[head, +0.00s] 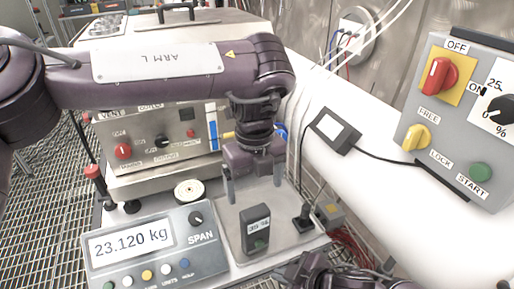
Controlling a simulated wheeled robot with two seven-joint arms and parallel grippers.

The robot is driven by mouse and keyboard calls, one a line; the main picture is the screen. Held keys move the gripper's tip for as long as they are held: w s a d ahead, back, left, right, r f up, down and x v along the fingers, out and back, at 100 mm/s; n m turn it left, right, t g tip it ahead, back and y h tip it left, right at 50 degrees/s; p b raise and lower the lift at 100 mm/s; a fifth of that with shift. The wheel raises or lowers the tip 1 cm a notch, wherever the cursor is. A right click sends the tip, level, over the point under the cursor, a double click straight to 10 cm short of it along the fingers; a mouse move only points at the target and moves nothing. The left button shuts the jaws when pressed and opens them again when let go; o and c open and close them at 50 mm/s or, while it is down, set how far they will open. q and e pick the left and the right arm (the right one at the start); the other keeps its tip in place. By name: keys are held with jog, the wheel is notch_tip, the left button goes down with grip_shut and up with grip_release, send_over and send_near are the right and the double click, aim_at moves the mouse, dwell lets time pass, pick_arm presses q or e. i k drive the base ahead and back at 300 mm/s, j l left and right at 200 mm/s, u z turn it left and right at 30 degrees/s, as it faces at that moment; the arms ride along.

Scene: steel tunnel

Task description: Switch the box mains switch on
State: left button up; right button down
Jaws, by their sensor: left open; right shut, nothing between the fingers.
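The steel box (163,170) at left has a front panel with a small red knob (122,151), a label reading MAINS below it and small OFF and ON marks; its position is too small to read. A grey control box (455,120) at right carries a red rotary switch (438,77) on a yellow plate, marked OFF above and ON at right; its handle stands nearly upright, towards OFF. My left gripper (254,187) is open, pointing down above the small grey meter, apart from both switches. My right gripper (318,272) is shut and empty at the bottom edge, partly cut off.
A scale display (154,246) reading 23.120 kg stands at front left. A small meter (256,229) and a black plug (303,219) are on the bench. A white pipe (380,150) runs along the right wall. A red-topped post (93,172) stands beside the steel box.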

aim_at(123, 150)
jog(key=k, duration=1)
